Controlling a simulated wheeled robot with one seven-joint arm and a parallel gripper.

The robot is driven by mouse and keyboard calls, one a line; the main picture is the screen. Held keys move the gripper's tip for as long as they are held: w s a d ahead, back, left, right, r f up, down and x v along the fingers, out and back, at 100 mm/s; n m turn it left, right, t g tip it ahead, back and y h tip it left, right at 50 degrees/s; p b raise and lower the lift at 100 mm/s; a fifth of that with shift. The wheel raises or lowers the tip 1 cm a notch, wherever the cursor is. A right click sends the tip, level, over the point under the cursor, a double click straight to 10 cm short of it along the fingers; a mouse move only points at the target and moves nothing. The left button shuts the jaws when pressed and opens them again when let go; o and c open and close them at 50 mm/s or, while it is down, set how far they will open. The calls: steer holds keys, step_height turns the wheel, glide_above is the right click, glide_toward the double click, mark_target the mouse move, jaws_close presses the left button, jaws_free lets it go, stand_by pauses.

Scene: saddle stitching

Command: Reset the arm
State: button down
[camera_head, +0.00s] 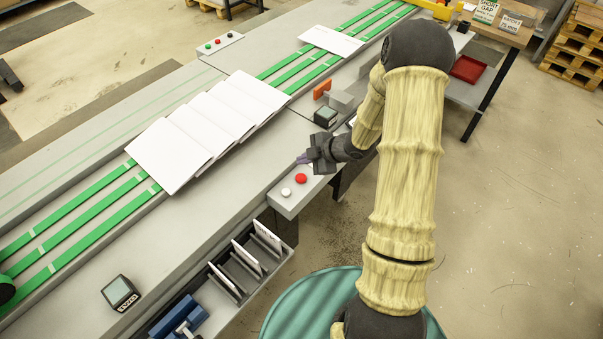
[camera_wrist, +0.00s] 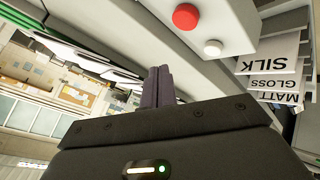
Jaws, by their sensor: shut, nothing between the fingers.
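My arm, in a yellowish sleeve, reaches up and then bends back to the left in the head view. My gripper (camera_head: 302,158) is shut and empty, with its fingertips just above and behind the control box (camera_head: 287,203) with a red button (camera_head: 301,178) and a white button (camera_head: 286,192). In the wrist view the closed purple-grey fingers (camera_wrist: 158,78) point away from the camera. The red button (camera_wrist: 186,17) and white button (camera_wrist: 213,47) show to the right of the fingers there. I cannot tell whether the fingers touch anything.
A fan of white sheets (camera_head: 205,125) lies on the green belts (camera_head: 75,222). A small display (camera_head: 326,117) and an orange part (camera_head: 322,88) stand near my gripper. A rack of labelled cards (camera_head: 245,262) hangs at the bench's front edge.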

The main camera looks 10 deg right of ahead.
stand_by(0.8)
steer(key=s+d+r+m+h, duration=0.3)
steer(key=s+r+m+h, duration=0.25)
steer(key=r+m, duration=0.35)
steer(key=s+a+r+m+g, duration=0.1)
steer(key=s+a+r+m, duration=0.1)
steer(key=s+m, duration=0.2)
steer(key=s+a+r+m+g+h, duration=0.1)
steer(key=s+m, duration=0.4)
steer(key=s, duration=0.5)
step_height(320, 180, up, 2)
steer(key=shift+s+a+m+g, duration=0.3)
steer(key=shift+s+a+g, duration=0.1)
steer(key=shift+g, duration=0.4)
